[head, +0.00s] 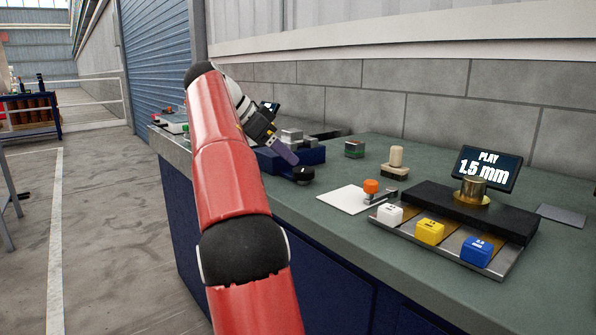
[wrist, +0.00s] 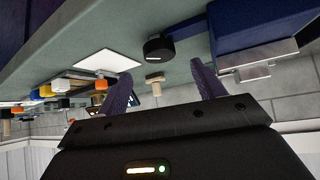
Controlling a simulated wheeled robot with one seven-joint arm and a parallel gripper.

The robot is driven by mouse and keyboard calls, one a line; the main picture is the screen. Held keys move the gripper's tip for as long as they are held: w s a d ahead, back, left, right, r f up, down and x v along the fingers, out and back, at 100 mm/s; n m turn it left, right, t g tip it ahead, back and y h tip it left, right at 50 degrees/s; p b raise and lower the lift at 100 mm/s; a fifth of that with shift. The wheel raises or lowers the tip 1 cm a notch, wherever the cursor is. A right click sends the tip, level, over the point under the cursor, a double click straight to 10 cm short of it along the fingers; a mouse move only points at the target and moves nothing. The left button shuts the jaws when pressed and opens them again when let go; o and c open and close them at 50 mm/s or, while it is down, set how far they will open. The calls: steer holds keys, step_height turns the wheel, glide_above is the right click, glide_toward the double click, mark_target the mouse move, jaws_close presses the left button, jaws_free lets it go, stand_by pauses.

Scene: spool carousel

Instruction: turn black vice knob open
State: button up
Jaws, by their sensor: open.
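The black vice knob (head: 301,174) is a short round disc at the front end of the blue vice (head: 290,157) on the green bench. In the wrist view the knob (wrist: 158,50) shows a pale mark on its side, and the blue vice (wrist: 258,22) is to its right with grey metal jaws. My gripper (head: 287,153) is just above and behind the knob in the head view. In the wrist view my gripper (wrist: 161,71) has its two purple fingers spread, with nothing held between them. The knob appears beyond the fingertips, apart from them.
A white sheet (head: 341,200) and an orange-topped stapler-like tool (head: 371,187) are to the right.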

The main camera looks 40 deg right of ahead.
mark_target(301, 169)
steer(key=x, duration=0.7)
steer(key=shift+s+d+f, duration=0.1)
steer(key=shift+d+f, duration=0.15)
steer(key=c, duration=1)
